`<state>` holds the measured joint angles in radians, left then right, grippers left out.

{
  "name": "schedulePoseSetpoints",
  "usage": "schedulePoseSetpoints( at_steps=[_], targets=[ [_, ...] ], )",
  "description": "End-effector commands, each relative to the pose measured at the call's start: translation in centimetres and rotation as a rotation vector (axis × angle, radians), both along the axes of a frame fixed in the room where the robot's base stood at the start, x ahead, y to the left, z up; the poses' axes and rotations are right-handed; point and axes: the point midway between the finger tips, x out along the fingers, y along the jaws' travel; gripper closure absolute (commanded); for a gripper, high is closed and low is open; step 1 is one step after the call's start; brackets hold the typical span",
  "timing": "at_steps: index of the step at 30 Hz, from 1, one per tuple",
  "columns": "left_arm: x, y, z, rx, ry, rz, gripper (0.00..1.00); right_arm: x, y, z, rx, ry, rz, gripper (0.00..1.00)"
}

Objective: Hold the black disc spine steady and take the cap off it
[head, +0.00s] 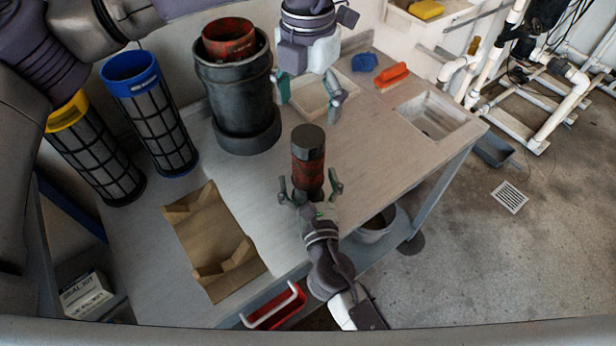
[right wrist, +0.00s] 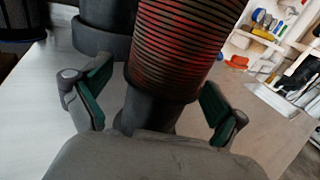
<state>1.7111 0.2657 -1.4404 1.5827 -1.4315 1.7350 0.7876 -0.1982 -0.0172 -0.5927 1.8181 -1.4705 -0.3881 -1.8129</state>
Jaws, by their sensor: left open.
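The black disc spine (head: 308,168) stands upright on the bench, with a band of rust-red discs around it. Its dark round cap (head: 309,138) sits on top in the head view. My right gripper (head: 310,183) is open, with one finger on each side of the spine's black lower part. In the right wrist view the red-edged discs (right wrist: 176,45) rise above the black neck (right wrist: 148,112), with gaps between the neck and both fingers; the cap is out of that frame. My left gripper (head: 306,106) is open and empty, pointing down beyond the cap in the head view.
A large black housing (head: 236,95) stands left of the spine. Two mesh cartridges, blue-rimmed (head: 155,120) and yellow-rimmed (head: 95,155), stand farther left. A cardboard tray (head: 212,235) lies at the front left. A red-orange brush (head: 391,74) and a sink (head: 432,115) are at right.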

Motion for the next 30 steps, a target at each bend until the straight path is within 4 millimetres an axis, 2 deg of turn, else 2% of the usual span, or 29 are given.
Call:
schedulePoseSetpoints(
  at_steps=[1,2,16,20,23,26,30],
  targets=[
    [-0.01,-0.01,0.0,0.0,0.0,0.0,0.19,-0.01,-0.01,0.0,0.0,0.0,0.0,0.14],
    [-0.01,-0.01,0.0,0.0,0.0,0.0,0.19,-0.02,-0.01,-0.01,0.0,0.0,0.0,0.19],
    [-0.01,-0.01,0.0,0.0,0.0,0.0,0.19,-0.04,-0.02,-0.01,-0.001,0.0,0.0,0.97],
    [-0.01,-0.01,-0.01,0.0,0.0,-0.027,0.19,-0.04,-0.02,-0.01,-0.001,0.0,0.0,1.0],
    [-0.01,-0.01,-0.01,0.0,0.0,-0.121,0.19,-0.04,-0.02,-0.02,-0.001,0.0,0.0,1.0],
    [-0.01,-0.02,-0.02,0.0,0.0,-0.295,0.19,-0.04,-0.02,-0.02,-0.001,0.0,0.0,1.0],
    [-0.03,-0.05,-0.02,-0.001,0.001,-0.622,0.19,-0.04,-0.02,-0.02,-0.001,0.0,0.0,1.0]
  ],
)
